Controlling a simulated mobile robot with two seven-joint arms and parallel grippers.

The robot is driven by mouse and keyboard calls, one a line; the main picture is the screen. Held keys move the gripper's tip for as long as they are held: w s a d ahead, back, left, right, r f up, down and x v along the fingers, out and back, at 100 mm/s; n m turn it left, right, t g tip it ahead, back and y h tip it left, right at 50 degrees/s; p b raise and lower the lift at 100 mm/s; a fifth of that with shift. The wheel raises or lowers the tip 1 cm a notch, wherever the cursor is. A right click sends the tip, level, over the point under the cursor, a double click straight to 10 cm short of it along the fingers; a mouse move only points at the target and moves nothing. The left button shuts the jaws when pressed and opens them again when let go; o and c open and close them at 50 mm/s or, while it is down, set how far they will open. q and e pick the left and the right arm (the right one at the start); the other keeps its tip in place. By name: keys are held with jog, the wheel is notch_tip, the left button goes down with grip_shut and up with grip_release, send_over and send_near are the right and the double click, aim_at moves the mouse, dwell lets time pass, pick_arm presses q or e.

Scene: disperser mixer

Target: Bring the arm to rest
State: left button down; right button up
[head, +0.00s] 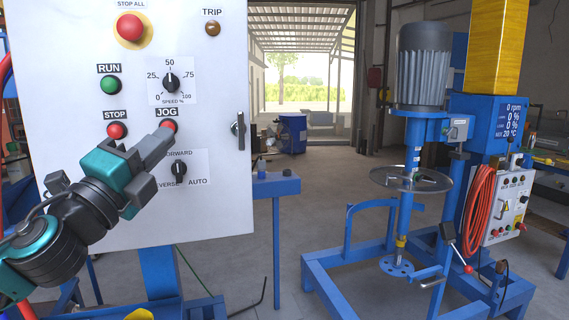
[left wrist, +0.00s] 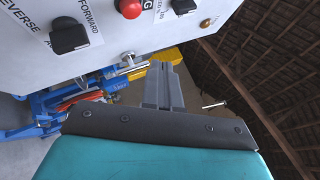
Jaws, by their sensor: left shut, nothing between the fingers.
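My left gripper (head: 161,146) is shut and empty in front of the white control panel (head: 215,212). In the head view its fingertips overlap the lower edge of the red JOG button (head: 168,127). In the left wrist view the shut fingers (left wrist: 163,75) appear apart from the red button (left wrist: 130,8) and the black selector switch (left wrist: 70,37). The selector switch (head: 179,169) also shows in the head view, just right of the gripper. My right gripper is not in view.
The panel also bears a STOP ALL button (head: 130,28), a green RUN button (head: 110,85), a STOP button (head: 117,131), a speed dial (head: 171,82) and a door latch (head: 238,130). The disperser mixer (head: 423,80) stands on a blue frame at right. Open floor lies between.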

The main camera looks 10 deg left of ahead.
pick_arm(q)
notch_tip(320, 180, down, 29)
jog(key=d+n+g+y, duration=0.1)
jog(key=n+g+y, duration=0.1)
jog(key=n+g, duration=0.65)
jog(key=s+d+f+n+g, duration=0.1)
jog(key=s+d+f+n, duration=0.2)
jog(key=f, duration=0.4)
jog(key=s+d+f+n+g, duration=0.1)
jog(key=s+d+f+n, duration=0.3)
jog(key=s+f, duration=0.3)
jog(key=s+d+f+n+g, duration=0.1)
jog(key=s+d+f+n, duration=0.3)
jog(key=f, duration=0.5)
jog(key=shift+s+f+n+h, duration=0.25)
jog(key=shift+s+n+h, duration=0.15)
jog(key=shift+s+n, duration=0.3)
jog(key=shift+g, duration=0.25)
